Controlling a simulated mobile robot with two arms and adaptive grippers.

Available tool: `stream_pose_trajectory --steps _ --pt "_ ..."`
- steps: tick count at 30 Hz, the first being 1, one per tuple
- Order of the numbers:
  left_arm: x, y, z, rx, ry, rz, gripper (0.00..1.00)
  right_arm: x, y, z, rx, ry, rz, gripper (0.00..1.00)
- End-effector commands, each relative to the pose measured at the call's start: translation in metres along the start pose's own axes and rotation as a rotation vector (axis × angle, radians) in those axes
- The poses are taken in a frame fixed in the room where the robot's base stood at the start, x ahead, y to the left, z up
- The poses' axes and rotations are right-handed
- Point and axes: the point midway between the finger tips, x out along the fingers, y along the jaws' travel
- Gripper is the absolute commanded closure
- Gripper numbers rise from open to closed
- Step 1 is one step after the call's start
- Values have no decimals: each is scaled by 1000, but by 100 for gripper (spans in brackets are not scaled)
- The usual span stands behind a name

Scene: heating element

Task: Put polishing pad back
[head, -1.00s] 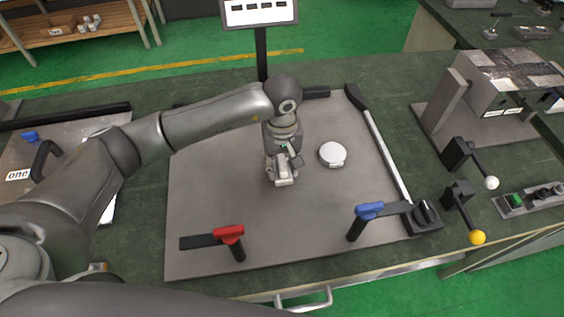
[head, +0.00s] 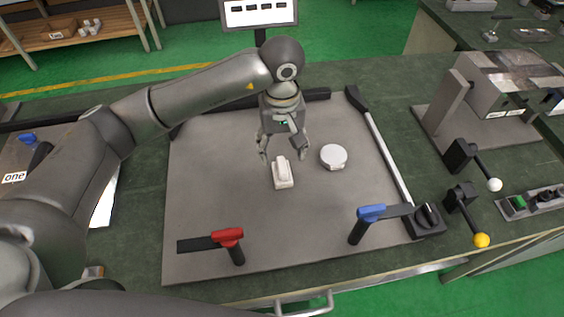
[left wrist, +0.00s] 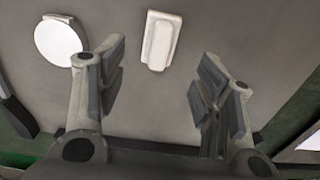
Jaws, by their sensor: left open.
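The polishing pad, which I take to be the small white block with a raised grip (head: 283,174), lies on the grey plate (head: 215,190) near its middle. It also shows in the left wrist view (left wrist: 160,40), beyond the fingertips. My left gripper (head: 283,153) is open and empty, just behind and above the block, apart from it. Its two fingers (left wrist: 160,85) are spread wide in the left wrist view. A round white disc (head: 334,155) lies on the plate to the right of the block. It also shows at the upper left of the left wrist view (left wrist: 58,42). My right gripper is not in view.
A red-handled clamp (head: 229,238) and a blue-handled clamp (head: 371,213) stand at the plate's front. A long bar (head: 386,148) runs along its right side. Levers with white (head: 495,185) and yellow (head: 481,240) knobs stand farther right. The plate's left part is clear.

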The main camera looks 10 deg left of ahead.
Motion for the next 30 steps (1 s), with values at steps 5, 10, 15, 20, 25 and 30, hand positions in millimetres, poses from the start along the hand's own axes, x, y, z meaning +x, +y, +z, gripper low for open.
stream_pose_trajectory --steps 5,10,15,20,25,30 --pt "-32 1 -1 -1 4 2 40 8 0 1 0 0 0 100" --pt "-47 0 0 0 1 0 40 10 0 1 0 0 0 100" --pt "-51 0 0 0 -1 -1 40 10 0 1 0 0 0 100" --pt "-51 0 0 0 0 -1 40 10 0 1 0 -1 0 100" --pt "-50 0 0 0 0 0 40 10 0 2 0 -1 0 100" --pt "-50 0 0 0 0 0 40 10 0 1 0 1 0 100"
